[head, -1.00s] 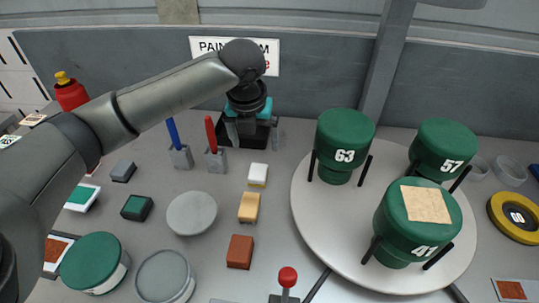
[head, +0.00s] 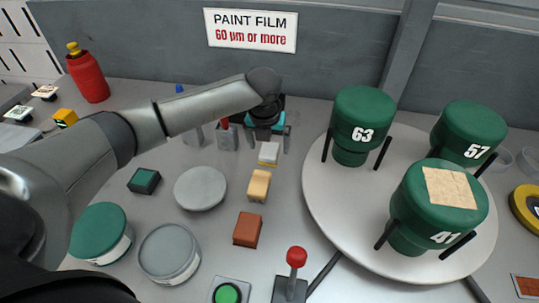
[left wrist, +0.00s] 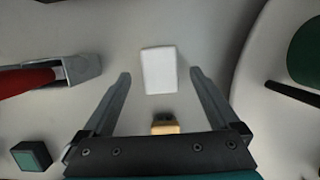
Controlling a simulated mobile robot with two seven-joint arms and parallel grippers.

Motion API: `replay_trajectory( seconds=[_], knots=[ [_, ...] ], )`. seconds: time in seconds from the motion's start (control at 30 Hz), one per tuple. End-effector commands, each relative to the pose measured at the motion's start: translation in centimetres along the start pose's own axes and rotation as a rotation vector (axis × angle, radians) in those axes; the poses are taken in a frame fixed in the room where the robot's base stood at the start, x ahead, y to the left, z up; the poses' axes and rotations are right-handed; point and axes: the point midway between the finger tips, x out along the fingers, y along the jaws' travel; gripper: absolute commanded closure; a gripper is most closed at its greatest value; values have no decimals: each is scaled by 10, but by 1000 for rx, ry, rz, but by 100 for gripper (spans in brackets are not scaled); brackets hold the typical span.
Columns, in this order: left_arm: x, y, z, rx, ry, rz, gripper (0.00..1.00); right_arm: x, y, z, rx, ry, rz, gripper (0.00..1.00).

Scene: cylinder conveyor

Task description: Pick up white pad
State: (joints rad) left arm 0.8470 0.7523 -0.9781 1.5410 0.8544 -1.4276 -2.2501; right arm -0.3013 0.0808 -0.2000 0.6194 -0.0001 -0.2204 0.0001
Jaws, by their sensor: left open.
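In the head view my left gripper (head: 268,138) hangs behind the pad, pointing down. Below the pad lies a tan block (head: 259,186), then a red-brown block (head: 247,230). My right gripper is not in view.
A white turntable (head: 325,225) with green cylinders 63 (head: 362,115), 57 (head: 470,130) and 41 (head: 425,225) stands to the right. A red-handled tool in a grey holder (head: 226,137) is left of the pad. A grey disc (head: 200,188) and paint cans (head: 168,253) stand nearer.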

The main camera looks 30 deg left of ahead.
Motion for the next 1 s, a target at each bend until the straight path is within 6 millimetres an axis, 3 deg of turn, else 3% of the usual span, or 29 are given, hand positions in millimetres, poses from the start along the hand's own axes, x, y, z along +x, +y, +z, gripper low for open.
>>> replay_trajectory(
  seconds=[0.13, 0.43, 1.0],
  knots=[
    [20, 0, -1, 2, 1, -1, 5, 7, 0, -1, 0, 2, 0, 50],
    [22, 0, -1, 2, 0, 0, 6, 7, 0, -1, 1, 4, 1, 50],
    [22, 0, 0, 1, 0, 0, 70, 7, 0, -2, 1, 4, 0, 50]
  ],
)
